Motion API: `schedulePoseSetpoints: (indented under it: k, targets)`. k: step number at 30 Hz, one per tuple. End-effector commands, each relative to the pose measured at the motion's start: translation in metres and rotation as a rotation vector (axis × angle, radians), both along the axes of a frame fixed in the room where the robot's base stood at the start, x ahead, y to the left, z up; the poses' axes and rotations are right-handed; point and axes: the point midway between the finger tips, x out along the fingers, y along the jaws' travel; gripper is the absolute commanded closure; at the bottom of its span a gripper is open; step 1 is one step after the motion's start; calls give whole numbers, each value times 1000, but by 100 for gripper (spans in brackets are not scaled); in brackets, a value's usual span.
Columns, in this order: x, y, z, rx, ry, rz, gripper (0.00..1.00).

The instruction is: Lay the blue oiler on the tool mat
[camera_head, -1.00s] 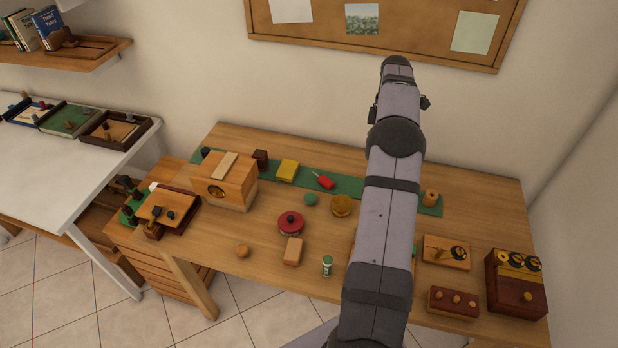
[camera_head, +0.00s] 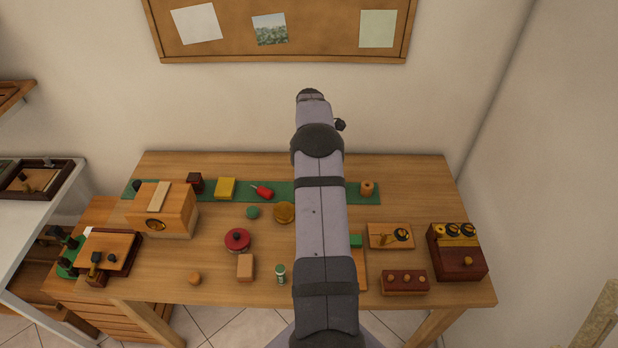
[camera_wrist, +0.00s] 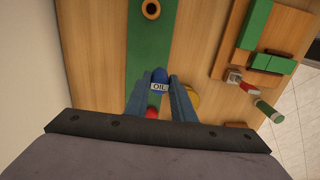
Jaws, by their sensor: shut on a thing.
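The blue oiler (camera_wrist: 159,75), with a white "OIL" label, is between the blue fingers of my gripper (camera_wrist: 157,84) in the wrist view. My gripper is shut on it. The tool mat is a long green strip along the back of the bench in the head view (camera_head: 281,190), and runs up the wrist view (camera_wrist: 149,45). The oiler overlaps the mat in the wrist view; I cannot tell whether it touches it. In the head view my arm hides the gripper and oiler.
A wooden spool (camera_head: 367,188) stands on the mat right of my arm. A red-handled tool (camera_head: 264,192), a yellow block (camera_head: 226,188) and a dark block (camera_head: 195,183) are along it on the left. A round amber tin (camera_head: 284,212) sits in front. The mat beyond the oiler is bare up to the spool.

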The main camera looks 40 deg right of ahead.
Motion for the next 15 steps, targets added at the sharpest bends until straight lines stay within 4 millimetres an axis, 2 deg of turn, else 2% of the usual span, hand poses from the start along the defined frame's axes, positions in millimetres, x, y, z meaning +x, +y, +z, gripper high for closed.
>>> schedulePoseSetpoints:
  k: [6, 15]
  targets:
    - [0, 0, -24, 1, 1, 0, 99]
    - [0, 0, -28, 0, 0, 0, 99]
